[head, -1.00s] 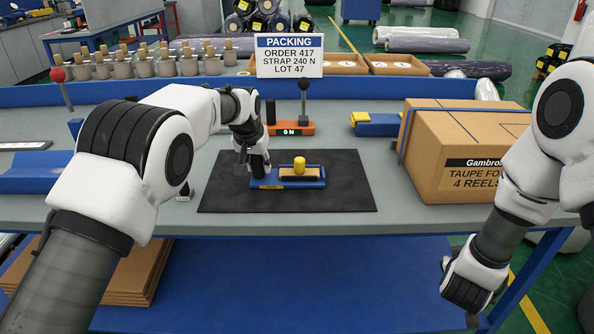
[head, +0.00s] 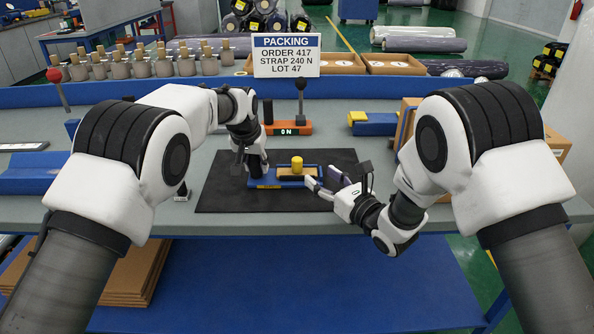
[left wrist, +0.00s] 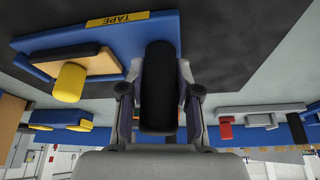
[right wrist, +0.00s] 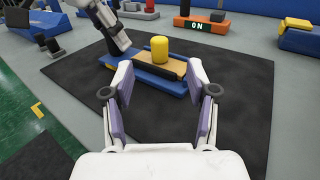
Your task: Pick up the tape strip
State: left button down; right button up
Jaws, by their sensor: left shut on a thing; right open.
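A blue base (head: 266,184) labelled TAPE lies on the black mat (head: 225,195). On it sits a tan strip-like piece (head: 287,178) with a yellow knob (head: 297,163) on top; both also show in the left wrist view, the tan piece (left wrist: 96,64) and the knob (left wrist: 69,82). My left gripper (head: 257,168) is shut on a black upright block (left wrist: 158,75) at the base's left end. My right gripper (head: 322,184) is open and empty at the base's right end, its fingers pointing toward the tan piece (right wrist: 174,68), apart from the knob (right wrist: 159,48). A separate tape strip cannot be made out.
A blue and yellow block (head: 373,124) lies at the right. A cardboard box (head: 553,145) is partly hidden behind my right arm. The mat's front is clear.

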aim_at(300, 162)
jog(key=x, duration=1.1)
jog(key=shift+f, duration=0.1)
jog(key=shift+s, duration=0.1)
grip_shut()
